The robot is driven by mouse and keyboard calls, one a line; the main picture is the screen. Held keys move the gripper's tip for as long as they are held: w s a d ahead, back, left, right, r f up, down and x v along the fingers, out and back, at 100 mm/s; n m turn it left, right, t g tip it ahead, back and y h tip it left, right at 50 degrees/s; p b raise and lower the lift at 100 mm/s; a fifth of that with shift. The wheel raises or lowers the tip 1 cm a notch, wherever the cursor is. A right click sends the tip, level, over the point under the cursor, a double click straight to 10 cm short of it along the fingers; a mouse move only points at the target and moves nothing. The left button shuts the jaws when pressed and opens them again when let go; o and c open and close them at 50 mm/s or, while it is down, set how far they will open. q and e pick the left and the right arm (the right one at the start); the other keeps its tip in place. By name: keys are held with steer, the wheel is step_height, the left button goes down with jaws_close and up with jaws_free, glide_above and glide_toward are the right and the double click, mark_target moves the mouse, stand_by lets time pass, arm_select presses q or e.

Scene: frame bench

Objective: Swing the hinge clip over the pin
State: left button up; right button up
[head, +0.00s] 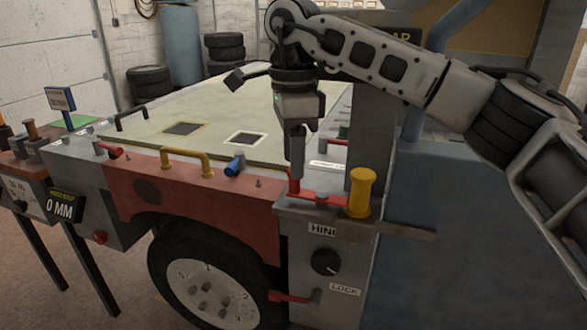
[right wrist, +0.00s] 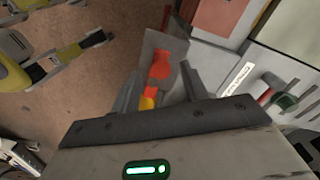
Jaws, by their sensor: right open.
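The red hinge clip (head: 318,195) lies on the small grey ledge above the partly hidden hinge label. A red upright piece stands at its left end. A yellow post (head: 360,192) with a wide head stands at its right end; I cannot tell whether it is the pin. My right gripper (head: 296,178) points down over the left end of the clip. In the right wrist view its fingers (right wrist: 157,85) are apart, with the red clip (right wrist: 159,66) and a yellow part (right wrist: 148,103) showing between them. Contact cannot be told. My left gripper is not in view.
A black knob (head: 325,262) and a red lock lever (head: 290,298) sit on the panel below. A yellow handle (head: 187,158) and blue knob (head: 236,165) are to the left. A grey post rises close behind the clip.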

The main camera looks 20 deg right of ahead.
arm_select(q)
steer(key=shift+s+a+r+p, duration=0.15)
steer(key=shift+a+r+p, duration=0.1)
steer(key=shift+p, duration=0.8)
arm_select(e)
step_height(320, 180, up, 12)
steer(key=shift+r, duration=0.25)
steer(key=shift+s, duration=0.1)
